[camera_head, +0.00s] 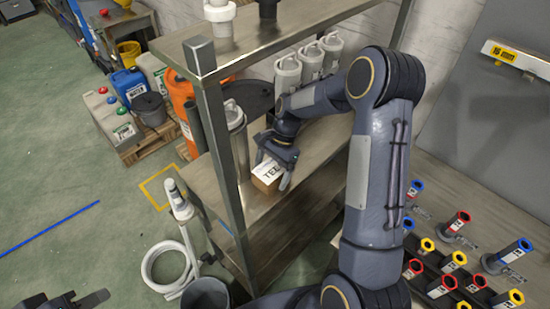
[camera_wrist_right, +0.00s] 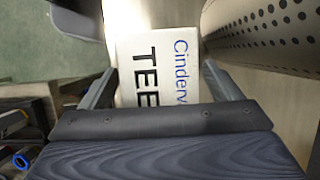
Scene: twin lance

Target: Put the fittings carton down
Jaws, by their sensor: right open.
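The fittings carton (camera_head: 268,174) is a small brown box with a white label reading "TEE". It appears to stand on the middle shelf (camera_head: 310,160) of the metal rack, close to the rack's front post. My right gripper (camera_head: 272,164) is open around the carton, one finger on each side. In the right wrist view the carton's white label (camera_wrist_right: 155,70) lies between the spread fingers, with a narrow gap visible beside it. My left gripper (camera_head: 70,300) shows only partly at the bottom left edge of the head view, away from the rack; its jaw state is unclear.
A tall grey canister (camera_head: 236,140) stands left of the carton, and several white lidded canisters (camera_head: 311,62) stand behind. The rack's front post (camera_head: 222,150) rises close by. A perforated grey cylinder (camera_wrist_right: 275,35) is near in the wrist view. Colour-capped tubes (camera_head: 458,222) stand at right.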

